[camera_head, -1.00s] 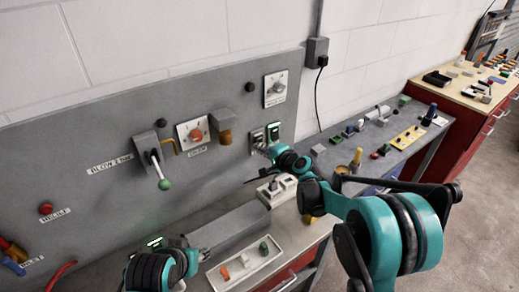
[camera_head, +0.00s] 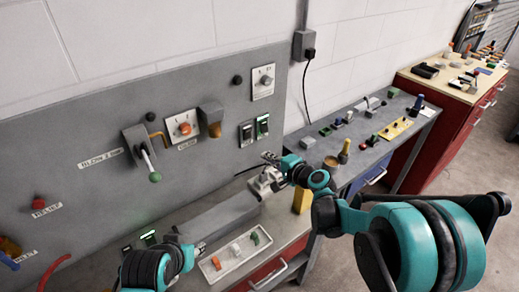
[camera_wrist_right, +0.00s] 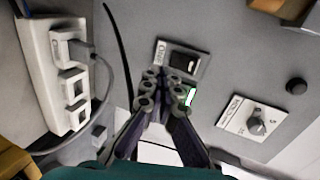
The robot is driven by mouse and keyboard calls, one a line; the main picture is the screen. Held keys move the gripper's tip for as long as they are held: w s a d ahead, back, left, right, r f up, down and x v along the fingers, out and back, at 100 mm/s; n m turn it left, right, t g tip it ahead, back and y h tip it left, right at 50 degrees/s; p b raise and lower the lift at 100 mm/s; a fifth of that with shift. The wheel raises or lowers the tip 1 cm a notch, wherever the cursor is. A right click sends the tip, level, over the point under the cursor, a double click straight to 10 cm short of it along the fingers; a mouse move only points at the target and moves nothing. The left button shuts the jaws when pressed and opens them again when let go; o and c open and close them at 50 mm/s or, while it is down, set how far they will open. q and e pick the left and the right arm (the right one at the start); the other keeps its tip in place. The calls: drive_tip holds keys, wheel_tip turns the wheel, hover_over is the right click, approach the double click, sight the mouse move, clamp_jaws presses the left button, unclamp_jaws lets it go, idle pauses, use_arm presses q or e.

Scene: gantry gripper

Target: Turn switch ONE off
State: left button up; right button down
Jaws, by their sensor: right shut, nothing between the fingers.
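Two rocker switches are on the grey panel: a left one (camera_head: 247,133) and a right one (camera_head: 263,126) with a green light. I cannot read which is marked ONE.
A lever (camera_head: 148,165), a red knob (camera_head: 184,128) and a grey dial (camera_head: 265,80) are on the panel. A white socket strip (camera_wrist_right: 68,80) and cable are beside my right gripper. A white tray (camera_head: 212,277) holds small coloured parts. Benches continue at the right.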

drive_tip(key=shift+s+d, duration=0.7)
drive_tip(key=shift+s, duration=0.25)
drive_tip(key=s+d+f+n+g+h+b, duration=0.1)
drive_tip(key=s+d+f+n+h, duration=0.1)
drive_tip(key=s, duration=0.8)
drive_tip(key=s+d+f+n+g+h+b, duration=0.2)
drive_tip(key=s+d+n, duration=0.3)
drive_tip(key=s, duration=0.5)
drive_tip(key=s+d+f+n+g+h+b, duration=0.1)
drive_tip(key=s+d+f+n+h+b, duration=0.1)
drive_tip(key=s+d, duration=0.4)
drive_tip(key=s+n+h, duration=0.1)
drive_tip(key=s+h, duration=0.1)
drive_tip(key=s, duration=0.2)
drive_tip(key=shift+d+f+n+g, duration=0.2)
drive_tip(key=shift+n+g, duration=0.1)
drive_tip(key=shift+n, duration=0.1)
